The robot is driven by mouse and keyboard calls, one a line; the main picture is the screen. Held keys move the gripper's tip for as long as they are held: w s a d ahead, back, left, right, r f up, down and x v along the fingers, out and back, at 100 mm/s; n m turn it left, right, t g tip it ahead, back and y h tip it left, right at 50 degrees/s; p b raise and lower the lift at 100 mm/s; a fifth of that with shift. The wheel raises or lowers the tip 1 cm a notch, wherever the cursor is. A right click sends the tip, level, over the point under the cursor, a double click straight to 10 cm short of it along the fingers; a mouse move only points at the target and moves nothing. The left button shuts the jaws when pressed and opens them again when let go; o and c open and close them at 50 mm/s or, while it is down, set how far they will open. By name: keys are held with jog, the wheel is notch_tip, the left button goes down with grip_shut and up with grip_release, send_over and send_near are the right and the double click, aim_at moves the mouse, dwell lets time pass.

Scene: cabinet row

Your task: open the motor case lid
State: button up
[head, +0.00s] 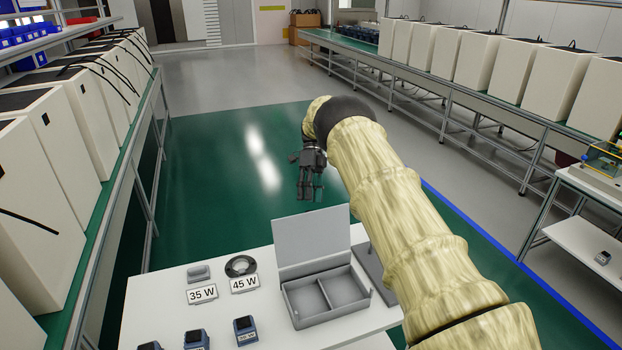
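The grey motor case (322,322) stands on the white table (160,296). Its lid (312,241) is raised at the back edge, standing nearly upright and leaning slightly back. The inside shows two compartments split by a divider, and both look empty. My gripper (310,198) is above and beyond the lid in the picture, pointing down and apart from the case. Its fingers look spread with a gap between them, and I see nothing held. My arm reaches in from the lower right and covers part of the table's right side.
On the table are a "35 W" sign (202,294), a "45 W" sign (244,284), a grey block (199,272), a dark ring (240,266) and several small blue-grey motors (245,329). A grey plate (372,268) lies right of the case. Workbenches with white cabinets line both sides; green floor beyond is clear.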

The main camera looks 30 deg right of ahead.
jog(key=shift+v, duration=3)
jog(key=shift+a, duration=0.15)
